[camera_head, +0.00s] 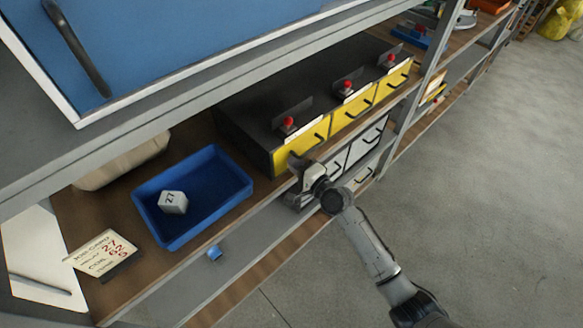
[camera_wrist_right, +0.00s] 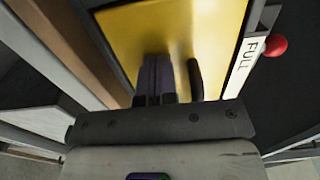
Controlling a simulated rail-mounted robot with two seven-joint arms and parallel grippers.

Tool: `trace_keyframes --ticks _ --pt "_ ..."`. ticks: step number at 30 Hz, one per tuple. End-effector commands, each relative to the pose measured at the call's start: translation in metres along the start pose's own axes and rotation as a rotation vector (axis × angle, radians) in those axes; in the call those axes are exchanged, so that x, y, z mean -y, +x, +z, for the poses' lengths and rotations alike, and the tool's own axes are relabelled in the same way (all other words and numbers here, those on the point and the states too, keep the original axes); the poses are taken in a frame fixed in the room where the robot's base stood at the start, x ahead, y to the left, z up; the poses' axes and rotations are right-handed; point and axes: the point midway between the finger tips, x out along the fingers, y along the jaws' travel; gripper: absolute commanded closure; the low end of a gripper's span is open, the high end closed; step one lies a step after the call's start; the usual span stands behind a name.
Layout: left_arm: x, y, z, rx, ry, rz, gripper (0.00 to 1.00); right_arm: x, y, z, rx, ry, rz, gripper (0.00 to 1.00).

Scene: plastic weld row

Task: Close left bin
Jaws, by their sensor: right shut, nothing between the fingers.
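The left bin has a yellow front (camera_head: 288,158) and is the leftmost of three yellow-fronted bins in a black cabinet on the shelf. Its front looks roughly in line with the others; I cannot tell whether a small gap remains. My right gripper (camera_head: 297,162) is at the lower part of this front. In the right wrist view the shut, empty fingers (camera_wrist_right: 155,78) point at the yellow front (camera_wrist_right: 185,30), beside its dark handle (camera_wrist_right: 195,78); whether they touch it is unclear. A white label strip (camera_wrist_right: 247,58) reads "FULL". My left gripper is out of view.
A blue tray (camera_head: 222,158) holding a white cube (camera_head: 173,202) marked 27 stands to the left, with a handwritten card (camera_head: 103,252) in front. White drawers (camera_head: 366,143) lie below the yellow bins. A shelf post (camera_head: 408,112) stands right; open floor lies beyond.

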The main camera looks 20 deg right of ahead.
Motion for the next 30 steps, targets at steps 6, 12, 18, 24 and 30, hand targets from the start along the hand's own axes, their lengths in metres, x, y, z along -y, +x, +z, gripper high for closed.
trace_keyframes --ticks 6,12,18,24,30 --pt "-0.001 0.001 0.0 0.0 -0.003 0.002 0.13 -0.005 0.0 -0.001 -0.002 0.0 0.01 1.0" --pt "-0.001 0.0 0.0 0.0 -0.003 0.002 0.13 -0.005 0.0 -0.001 -0.002 -0.001 0.01 1.0" --pt "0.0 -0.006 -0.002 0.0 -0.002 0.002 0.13 -0.004 -0.015 0.002 0.005 -0.001 0.013 1.0" --pt "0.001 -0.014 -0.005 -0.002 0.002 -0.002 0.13 -0.006 -0.05 0.009 0.018 0.0 0.016 1.0" --pt "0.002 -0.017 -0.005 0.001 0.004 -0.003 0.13 -0.006 -0.09 0.009 0.019 0.0 0.015 1.0"
